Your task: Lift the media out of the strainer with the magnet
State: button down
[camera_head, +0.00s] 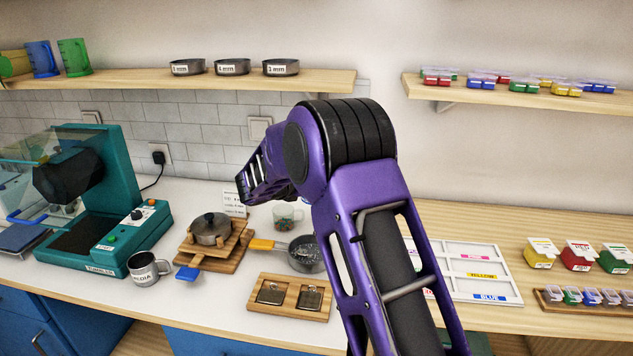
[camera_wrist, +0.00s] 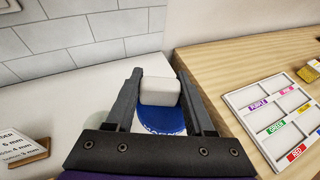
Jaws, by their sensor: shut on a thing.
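My gripper (camera_wrist: 160,82) shows in the wrist view with its two dark fingers on either side of a pale grey block with a blue rounded part (camera_wrist: 161,119) below it. Faint white lettering marks the blue part. It looks like the magnet. In the head view my arm hides the gripper. The strainer (camera_head: 303,266) is a metal bowl with a yellow handle (camera_head: 261,244), on the white counter left of my arm. Greyish contents show in it, too small to make out. The strainer is not seen in the wrist view. A grey mug (camera_head: 147,269) labelled MEDIA stands further left.
A lidded pan (camera_head: 210,231) sits on a wooden stand behind the mug. A glass (camera_head: 287,218) with coloured bits stands behind the strainer. A wooden tray (camera_head: 258,304) lies in front. A teal machine (camera_head: 118,262) fills the left. A white labelled board (camera_head: 507,269) lies right.

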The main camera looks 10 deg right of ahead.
jog(key=s+a+f+m+g+h, duration=0.2)
jog(key=s+m+g+h, duration=0.15)
jog(key=s, duration=0.45)
jog(key=shift+m, duration=0.35)
jog(key=shift+s+f+b, duration=0.15)
jog(key=shift+f+b, duration=2.6)
jog(key=shift+f, duration=1.05)
jog(key=shift+r, duration=0.15)
notch_tip(320, 180, up, 9)
jog(key=p, duration=0.6)
